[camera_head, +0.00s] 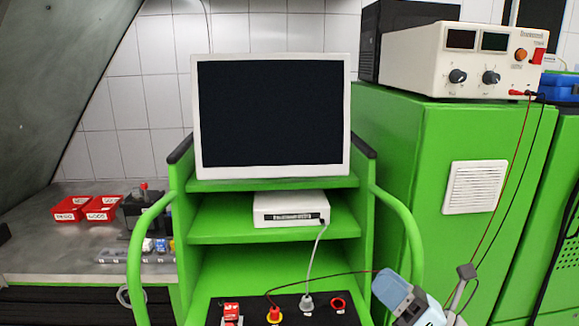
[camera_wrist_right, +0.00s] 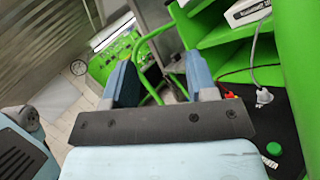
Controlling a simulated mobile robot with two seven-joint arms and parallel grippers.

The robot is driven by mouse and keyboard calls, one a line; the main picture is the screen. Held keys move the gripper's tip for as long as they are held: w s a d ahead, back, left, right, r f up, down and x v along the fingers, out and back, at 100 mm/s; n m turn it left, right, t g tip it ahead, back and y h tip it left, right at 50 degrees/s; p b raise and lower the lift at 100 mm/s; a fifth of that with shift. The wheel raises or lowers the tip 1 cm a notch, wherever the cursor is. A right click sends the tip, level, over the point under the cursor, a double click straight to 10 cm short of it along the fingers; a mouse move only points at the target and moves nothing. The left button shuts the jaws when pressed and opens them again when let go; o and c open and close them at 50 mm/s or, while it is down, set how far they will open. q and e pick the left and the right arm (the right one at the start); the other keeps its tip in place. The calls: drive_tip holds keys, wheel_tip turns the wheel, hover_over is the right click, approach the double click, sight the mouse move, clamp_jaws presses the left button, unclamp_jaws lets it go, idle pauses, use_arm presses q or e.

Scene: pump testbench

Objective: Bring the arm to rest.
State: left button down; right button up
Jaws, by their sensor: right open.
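My right gripper (camera_head: 392,288) shows at the bottom right of the head view, in front of the right side of the green cart (camera_head: 271,207). In the right wrist view, the two blue-grey fingers of my right gripper (camera_wrist_right: 161,82) stand apart with nothing between them. The gripper is open and empty. My left gripper is not in the head view.
A dark cable (camera_head: 325,276) runs behind my right gripper. A monitor (camera_head: 271,115) and power supply (camera_head: 462,62) stand higher.

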drive_tip(key=s+d+f+m+t+h+p, duration=0.1)
drive_tip(key=s+d+f+m+h, duration=0.15)
drive_tip(key=f+m+h, duration=0.65)
drive_tip(key=s+d+f+m+t+h+p, duration=0.1)
drive_tip(key=s+f+m+h, duration=0.2)
drive_tip(key=f+m, duration=1.1)
drive_tip(key=s+f+m+g+h+p, duration=0.1)
drive_tip(key=s+f+m+g, duration=0.4)
drive_tip(key=s+f+m, duration=0.7)
drive_tip(key=shift+s+f+m+g+h, duration=0.25)
drive_tip(key=shift+s+m+g+h, duration=0.15)
drive_tip(key=shift+s+m+h, duration=0.45)
